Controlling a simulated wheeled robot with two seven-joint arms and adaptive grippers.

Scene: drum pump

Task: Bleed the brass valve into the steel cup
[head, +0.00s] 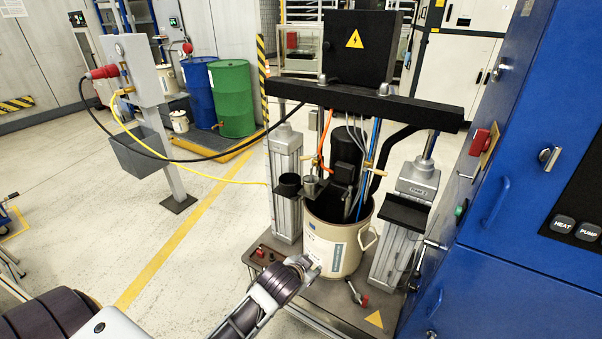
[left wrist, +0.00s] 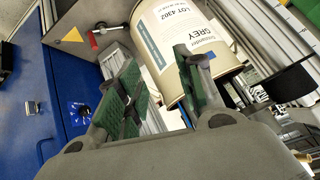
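The steel cup (head: 311,187) is a small grey cylinder above the left rim of the beige drum (head: 334,245), beside a black holder (head: 289,185). Brass fittings show above the drum; one (head: 375,174) is at the right and another (head: 322,168) is just above the cup. I cannot tell for sure which is the bleed valve. My left gripper (head: 306,267) is in front of the drum, low and left, below the cup. In the left wrist view its green-padded fingers (left wrist: 163,90) are apart and empty, with the drum's label (left wrist: 185,35) beyond. My right gripper is out of view.
The drum stands on a grey pump base (head: 360,310) between two steel columns. A blue cabinet (head: 500,220) closes off the right. A yellow hose (head: 200,176) and black cable cross at the left.

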